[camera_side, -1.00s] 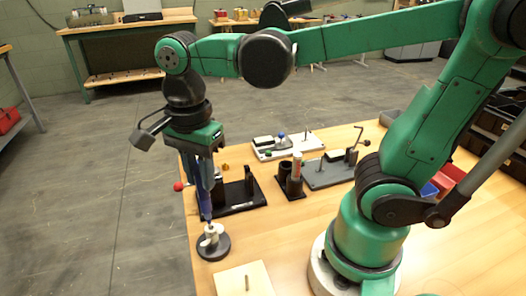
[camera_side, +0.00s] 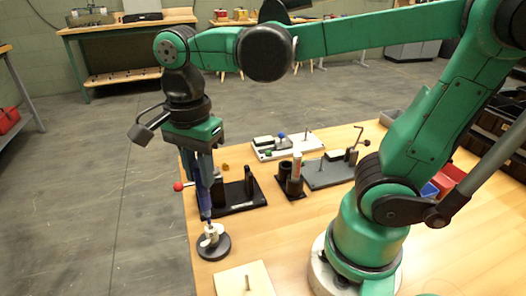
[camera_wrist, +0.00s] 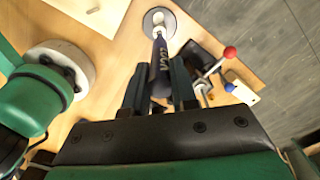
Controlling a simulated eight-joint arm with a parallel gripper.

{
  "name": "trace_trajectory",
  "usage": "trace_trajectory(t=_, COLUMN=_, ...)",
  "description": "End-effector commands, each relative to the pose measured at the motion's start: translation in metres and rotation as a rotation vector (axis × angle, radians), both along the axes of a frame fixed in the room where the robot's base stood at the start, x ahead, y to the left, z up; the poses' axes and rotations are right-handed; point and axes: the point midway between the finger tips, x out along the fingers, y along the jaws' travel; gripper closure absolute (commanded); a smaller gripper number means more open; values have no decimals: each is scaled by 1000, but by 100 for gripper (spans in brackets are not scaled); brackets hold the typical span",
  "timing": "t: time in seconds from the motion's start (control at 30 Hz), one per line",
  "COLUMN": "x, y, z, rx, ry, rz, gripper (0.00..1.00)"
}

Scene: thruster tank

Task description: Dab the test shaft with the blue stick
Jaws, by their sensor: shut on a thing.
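My gripper (camera_side: 203,165) points down near the table's left edge and is shut on the blue stick (camera_side: 204,200). In the wrist view the dark blue stick (camera_wrist: 159,68) with pale lettering runs away from between the fingers. Its lower end is at the light-coloured test shaft (camera_side: 210,236), which stands on a round black base (camera_side: 214,247). The wrist view shows the same round base (camera_wrist: 160,22) beyond the stick's end. The stick's tip overlaps the shaft top; I cannot tell if they touch.
A black fixture (camera_side: 238,196) with a red knob (camera_side: 178,186) stands just behind. A black holder (camera_side: 291,182), a grey plate fixture (camera_side: 330,170) and a white plate fixture (camera_side: 275,148) stand farther back. A pale board with a peg (camera_side: 244,280) lies in front.

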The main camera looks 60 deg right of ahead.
Motion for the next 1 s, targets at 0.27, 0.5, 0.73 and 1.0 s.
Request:
trace_trajectory(t=0.27, x=0, y=0, z=25, rx=0, ry=0, rz=0, gripper=100)
trace_trajectory(t=0.5, x=0, y=0, z=42, rx=0, ry=0, rz=0, gripper=100)
trace_trajectory(t=0.73, x=0, y=0, z=43, rx=0, ry=0, rz=0, gripper=100)
trace_trajectory(t=1.0, x=0, y=0, z=43, rx=0, ry=0, rz=0, gripper=100)
